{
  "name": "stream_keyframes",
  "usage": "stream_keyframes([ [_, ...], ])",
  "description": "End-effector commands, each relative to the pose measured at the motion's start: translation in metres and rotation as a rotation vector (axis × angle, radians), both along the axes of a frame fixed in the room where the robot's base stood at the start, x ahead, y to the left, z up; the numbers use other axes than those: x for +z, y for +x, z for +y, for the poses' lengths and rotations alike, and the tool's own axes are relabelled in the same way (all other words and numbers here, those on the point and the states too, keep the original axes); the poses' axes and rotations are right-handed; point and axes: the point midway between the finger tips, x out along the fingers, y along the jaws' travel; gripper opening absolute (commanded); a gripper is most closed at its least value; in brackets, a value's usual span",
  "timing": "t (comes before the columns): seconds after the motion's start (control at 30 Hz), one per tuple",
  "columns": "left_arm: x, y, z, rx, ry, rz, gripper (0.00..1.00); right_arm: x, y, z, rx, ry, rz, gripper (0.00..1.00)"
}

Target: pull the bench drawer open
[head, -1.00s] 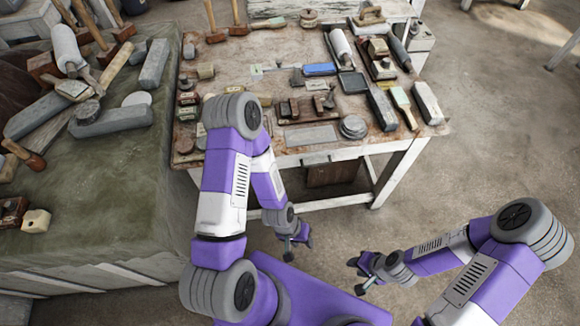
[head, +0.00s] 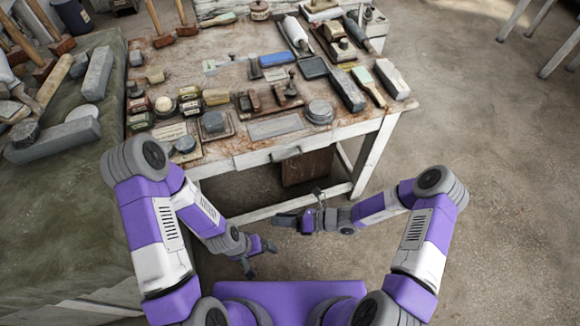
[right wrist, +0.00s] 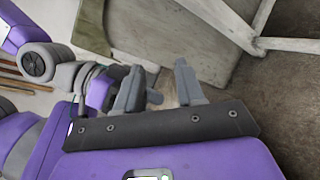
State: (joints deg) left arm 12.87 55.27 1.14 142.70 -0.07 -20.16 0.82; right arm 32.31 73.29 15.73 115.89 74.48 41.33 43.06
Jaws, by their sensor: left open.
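The wooden bench (head: 232,92) stands ahead in the head view. Its pale front edge carries a dark drawer handle (head: 286,154), and the drawer looks shut. My right gripper (head: 283,218) is below the handle in the picture, apart from it, and points left. In the right wrist view its two fingers (right wrist: 158,88) are apart with nothing held between them. My left gripper (head: 261,257) is open and empty, lower and a little left of the right one. It is also apart from the bench.
Tools, blocks and small boxes crowd the bench top. A brown box (head: 307,167) sits under the bench above a white lower rail (head: 262,211). A green-covered table (head: 60,210) with mallets and stone blocks stands at left.

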Motion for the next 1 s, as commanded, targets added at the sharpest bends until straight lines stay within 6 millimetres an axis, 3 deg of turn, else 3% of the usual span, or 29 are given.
stream_keyframes([
  [0.03,-0.013,0.0,0.0,0.0,0.0,0.0,0.94,-0.004,0.029,-0.004,-0.136,0.103,0.088,0.38],
  [0.1,-0.02,0.0,0.0,0.0,0.0,0.0,0.94,0.0,0.067,-0.015,-0.311,0.247,0.195,0.38],
  [0.2,-0.028,0.0,0.0,0.0,0.0,0.0,0.94,0.003,0.11,-0.039,-0.506,0.424,0.299,0.38],
  [0.3,-0.033,0.0,0.0,0.0,0.0,0.0,0.94,0.004,0.137,-0.061,-0.633,0.547,0.355,0.38],
  [0.47,-0.036,0.0,0.0,0.0,0.0,0.0,0.94,0.005,0.156,-0.075,-0.714,0.631,0.386,0.38],
  [1.0,-0.05,0.0,0.0,0.0,0.0,0.0,0.94,0.017,0.207,-0.031,-0.715,0.63,0.386,0.38],
])
